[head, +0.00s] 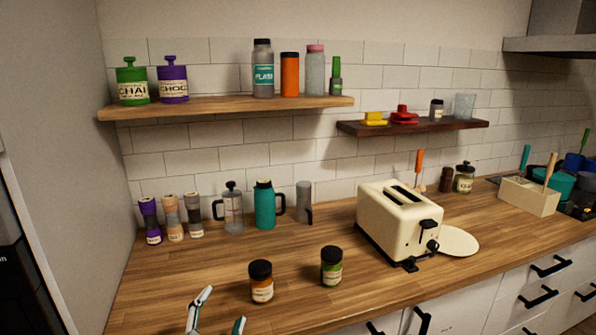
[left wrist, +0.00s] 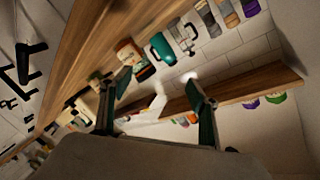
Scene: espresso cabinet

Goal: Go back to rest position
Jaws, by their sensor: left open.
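My left gripper (head: 220,314) shows at the bottom edge of the head view, with its fingers spread and nothing between them. Its two fingers also show apart in the left wrist view (left wrist: 158,84), which is turned nearly upside down. In the head view the gripper is in front of and left of a black-lidded jar with orange contents (head: 261,283), apart from it in the picture. A black-lidded jar with green contents (head: 331,267) stands upright to the right on the wooden counter (head: 190,270). My right gripper is not in view.
A cream toaster (head: 397,225) stands right of the jars. A teal flask (head: 265,206), a French press (head: 232,210) and several small bottles line the wall. Two shelves, one light (head: 220,105) and one dark (head: 450,127), hold containers. The counter's left front is mostly clear.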

